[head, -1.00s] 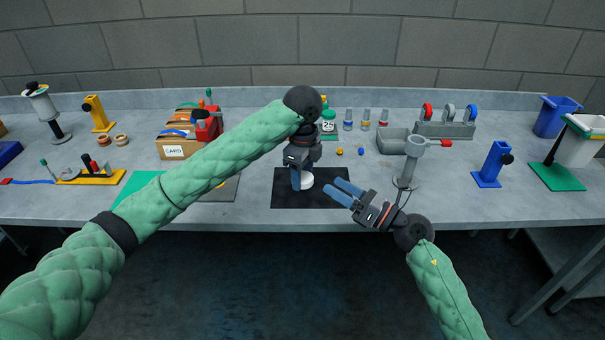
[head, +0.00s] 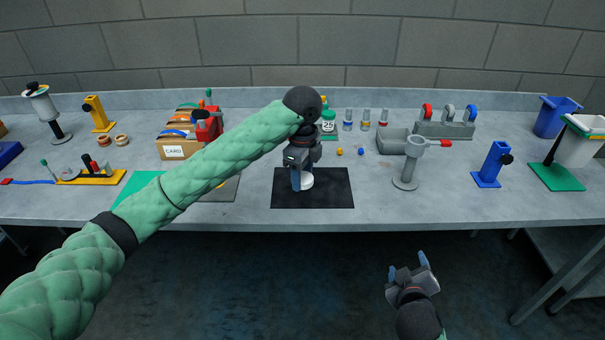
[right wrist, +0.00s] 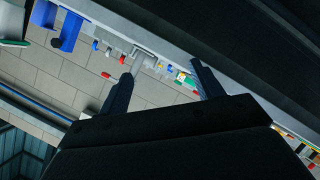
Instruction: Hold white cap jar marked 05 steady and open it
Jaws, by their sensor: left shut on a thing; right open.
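A white-capped jar (head: 307,181) stands on the black mat (head: 335,194) at the middle of the bench. My left gripper (head: 297,181) points down and is shut on the jar from above and left. The gripper hides most of the jar, and I cannot read its marking. My right gripper (head: 407,264) is open and empty, in front of the bench's front edge and well apart from the jar. Its two fingers also show spread in the right wrist view (right wrist: 160,90), with nothing between them.
A grey post stand (head: 406,178) with a red handle is right of the mat. Behind are a green jar marked 25 (head: 328,124), small vials and a grey tray (head: 393,141). A blue stand (head: 491,165) is further right. The front bench between mat and post is clear.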

